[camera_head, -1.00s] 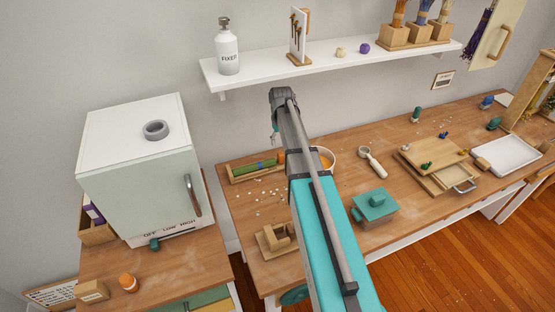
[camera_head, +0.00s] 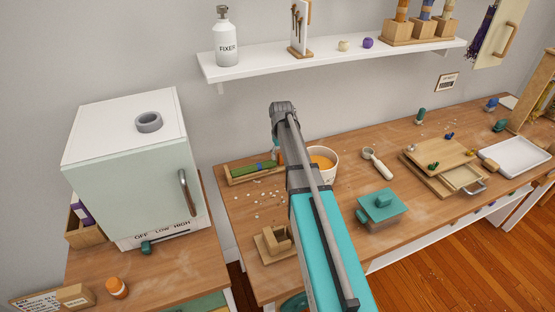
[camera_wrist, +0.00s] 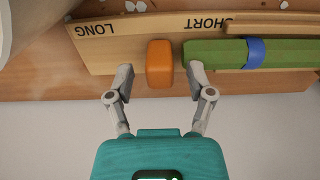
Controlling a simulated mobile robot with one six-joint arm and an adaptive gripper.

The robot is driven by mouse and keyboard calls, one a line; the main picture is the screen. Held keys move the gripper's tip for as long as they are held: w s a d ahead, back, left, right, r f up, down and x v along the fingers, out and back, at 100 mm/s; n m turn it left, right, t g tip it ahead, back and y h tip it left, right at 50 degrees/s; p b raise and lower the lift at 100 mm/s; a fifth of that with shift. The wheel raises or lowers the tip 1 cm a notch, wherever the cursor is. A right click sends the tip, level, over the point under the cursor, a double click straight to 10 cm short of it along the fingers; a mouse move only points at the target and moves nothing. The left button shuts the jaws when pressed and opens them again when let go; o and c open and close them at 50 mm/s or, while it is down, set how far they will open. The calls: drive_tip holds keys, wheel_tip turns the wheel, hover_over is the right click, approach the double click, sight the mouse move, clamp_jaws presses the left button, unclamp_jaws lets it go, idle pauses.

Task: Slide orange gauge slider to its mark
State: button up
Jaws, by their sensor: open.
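The orange slider (camera_wrist: 160,63) sits on a wooden gauge board (camera_wrist: 112,50) lettered LONG and SHORT, upside down in the wrist view. It stands between the two words. My gripper (camera_wrist: 160,76) is open, with one fingertip on each side of the slider and a visible gap on both sides. A green bar (camera_wrist: 222,54) with a blue band (camera_wrist: 255,53) lies along the gauge, right beside my right fingertip. In the head view the gauge (camera_head: 232,179) is at the back left of the bench, and my arm hides the slider.
A white cup with orange contents (camera_head: 325,165) stands right of the gauge. Pale crumbs (camera_head: 268,195) and a wooden block (camera_head: 273,243) lie in front. A teal lidded box (camera_head: 381,210) is farther right. The shelf (camera_head: 330,53) hangs above.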

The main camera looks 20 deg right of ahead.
drive_tip(key=shift+f, duration=0.15)
clamp_jaws()
idle(0.4)
